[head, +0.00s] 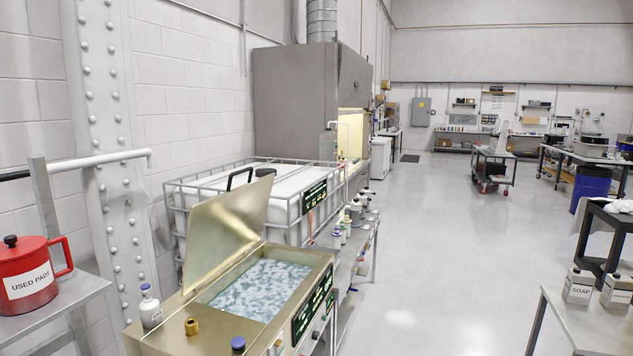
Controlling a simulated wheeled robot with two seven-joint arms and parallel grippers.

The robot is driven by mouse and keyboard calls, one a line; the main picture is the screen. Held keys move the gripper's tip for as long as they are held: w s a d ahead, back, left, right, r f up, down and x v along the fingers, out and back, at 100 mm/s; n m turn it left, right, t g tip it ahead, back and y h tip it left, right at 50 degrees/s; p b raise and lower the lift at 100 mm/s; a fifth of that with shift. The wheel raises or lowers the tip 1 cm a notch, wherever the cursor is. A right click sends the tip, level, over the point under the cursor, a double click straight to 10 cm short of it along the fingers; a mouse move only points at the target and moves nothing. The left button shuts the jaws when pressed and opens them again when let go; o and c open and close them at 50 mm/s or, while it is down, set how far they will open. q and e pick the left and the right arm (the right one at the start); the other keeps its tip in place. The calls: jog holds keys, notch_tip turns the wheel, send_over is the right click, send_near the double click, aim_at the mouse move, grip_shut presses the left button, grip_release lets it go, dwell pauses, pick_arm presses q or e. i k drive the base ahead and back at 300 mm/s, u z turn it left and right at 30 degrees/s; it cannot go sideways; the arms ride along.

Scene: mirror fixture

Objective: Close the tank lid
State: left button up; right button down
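The tank (163,338) is a brass-coloured metal box with bluish, mottled liquid (262,287) in it, at the lower middle of the head view. Its lid (224,237) is a flat metal plate that stands raised and tilted along the tank's wall side. A black handle (239,179) shows at the lid's top edge. The tank's opening is uncovered. Neither of my grippers is in the head view.
A white bottle (150,308), a brass fitting (191,327) and a blue-capped bottle (238,345) stand at the tank's near end. A red can (27,275) sits on a left shelf. A caged white container (207,180) stands behind. The floor between is clear.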

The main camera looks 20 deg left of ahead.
aim_at(222, 227)
jog(key=z, duration=0.55)
jog(key=i, duration=2)
jog(key=u, duration=0.9)
jog(key=i, duration=1.1)
jog(key=u, duration=1.2)
